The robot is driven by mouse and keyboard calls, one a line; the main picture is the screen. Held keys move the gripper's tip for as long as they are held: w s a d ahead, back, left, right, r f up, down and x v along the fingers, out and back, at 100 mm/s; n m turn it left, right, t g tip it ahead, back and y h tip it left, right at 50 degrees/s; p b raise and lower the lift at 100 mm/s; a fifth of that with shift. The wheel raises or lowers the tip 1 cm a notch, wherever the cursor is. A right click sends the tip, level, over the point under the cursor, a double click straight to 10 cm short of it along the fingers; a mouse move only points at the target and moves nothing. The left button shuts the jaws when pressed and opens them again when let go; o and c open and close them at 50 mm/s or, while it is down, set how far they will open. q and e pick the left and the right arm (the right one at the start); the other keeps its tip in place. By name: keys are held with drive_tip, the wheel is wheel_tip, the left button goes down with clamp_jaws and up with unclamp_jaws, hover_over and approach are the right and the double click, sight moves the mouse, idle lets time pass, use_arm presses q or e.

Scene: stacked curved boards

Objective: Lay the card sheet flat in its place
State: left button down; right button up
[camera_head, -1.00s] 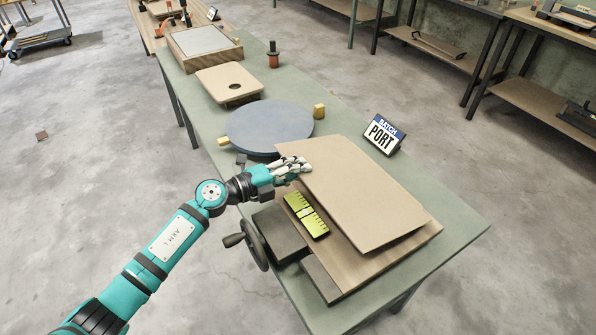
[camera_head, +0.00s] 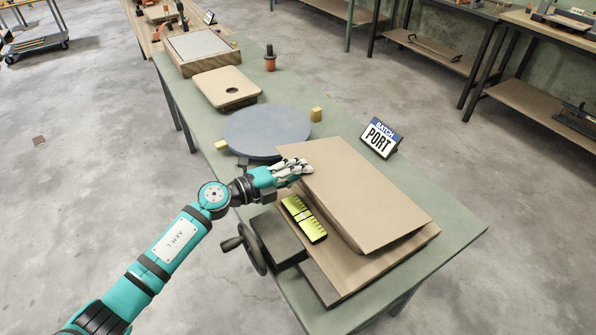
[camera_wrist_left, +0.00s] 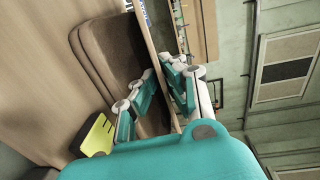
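The card sheet (camera_head: 365,195) is a thin tan rectangle. It is tilted above a wooden board (camera_head: 395,252) on the green bench. My left gripper (camera_head: 300,168) is shut on the sheet's far left edge. In the left wrist view the sheet (camera_wrist_left: 154,45) is seen almost edge-on between the gripper's fingers (camera_wrist_left: 168,88). Stacked brown curved boards (camera_wrist_left: 105,60) show beside it there; the sheet hides most of them in the head view. My right gripper is not in view.
A yellow-green ruled piece (camera_head: 303,218) lies left of the sheet, near a handwheel (camera_head: 247,247). A "BATCH PORT" sign (camera_head: 381,137) stands to the right. A blue-grey disc (camera_head: 265,130) and a tan board with a hole (camera_head: 226,87) lie farther back. The bench's right end is clear.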

use_arm(q)
drive_tip(key=shift+w+d, duration=0.4)
drive_tip(key=shift+d, duration=0.15)
drive_tip(key=c, duration=1.2)
unclamp_jaws()
drive_tip(key=shift+f, duration=0.3)
idle(0.3)
drive_tip(key=shift+w+d+r+g+y+p, duration=0.1)
drive_tip(key=shift+d+r+g+y+p, duration=0.2)
drive_tip(key=shift+p, duration=1.6)
drive_tip(key=shift+w+a+g+y+p, duration=0.1)
drive_tip(key=shift+y+p, duration=0.3)
drive_tip(key=shift+p, duration=1.5)
drive_tip(key=shift+d+p, duration=0.1)
drive_tip(key=shift+p, duration=1)
